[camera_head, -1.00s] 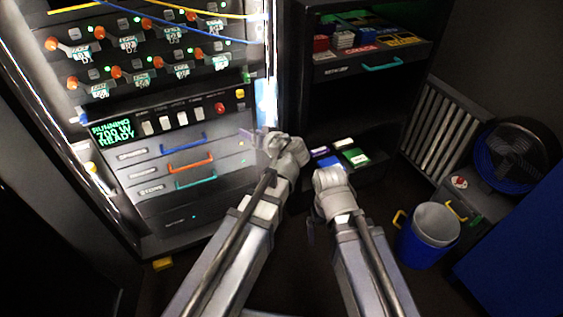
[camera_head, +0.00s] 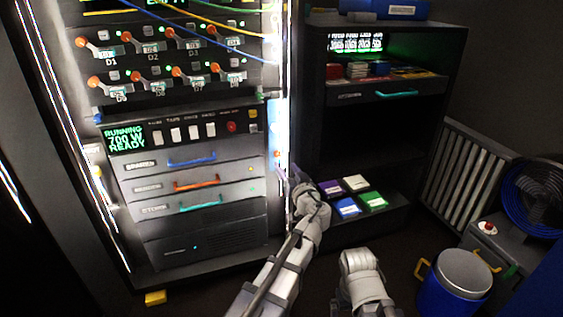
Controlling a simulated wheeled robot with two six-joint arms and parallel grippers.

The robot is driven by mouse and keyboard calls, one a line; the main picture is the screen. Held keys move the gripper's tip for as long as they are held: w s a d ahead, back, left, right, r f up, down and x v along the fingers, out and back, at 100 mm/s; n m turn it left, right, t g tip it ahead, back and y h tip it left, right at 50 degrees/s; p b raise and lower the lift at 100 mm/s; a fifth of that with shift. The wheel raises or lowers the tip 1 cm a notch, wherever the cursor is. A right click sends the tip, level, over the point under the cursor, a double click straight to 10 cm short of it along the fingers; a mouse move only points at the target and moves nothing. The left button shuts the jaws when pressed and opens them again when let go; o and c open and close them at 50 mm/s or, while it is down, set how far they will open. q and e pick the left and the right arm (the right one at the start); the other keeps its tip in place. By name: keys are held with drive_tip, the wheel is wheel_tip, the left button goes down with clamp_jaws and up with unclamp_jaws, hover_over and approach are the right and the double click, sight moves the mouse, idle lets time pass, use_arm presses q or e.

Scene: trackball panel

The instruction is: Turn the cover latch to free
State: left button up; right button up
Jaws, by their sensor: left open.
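The rack cabinet (camera_head: 205,238) stands at the left, with a display (camera_head: 124,138) reading "RUNNING 700 W READY". I cannot clearly make out the cover latch; a bright pale-blue strip (camera_head: 279,118) runs down the rack's right front edge, with a small light part (camera_head: 277,158) low on it. My left gripper (camera_head: 287,178) is open, its fingers just below that strip at the rack's right edge. Whether it touches anything there is unclear. My right arm's wrist (camera_head: 361,268) is low at centre right; its fingers cannot be made out.
Drawers with blue, orange and teal (camera_head: 200,206) handles fill the rack's lower part. Orange-capped levers and cables are above. A dark shelf unit (camera_head: 370,150) holds coloured boxes (camera_head: 347,207) low down. A blue bucket (camera_head: 449,297), fan (camera_head: 535,197) and radiator (camera_head: 462,178) stand right.

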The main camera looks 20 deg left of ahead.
sight(279, 156)
use_arm(q)
drive_tip(key=x, duration=0.6)
drive_tip(key=shift+w+a, duration=0.15)
drive_tip(key=shift+w, duration=0.05)
drive_tip(key=shift+c, duration=0.2)
clamp_jaws()
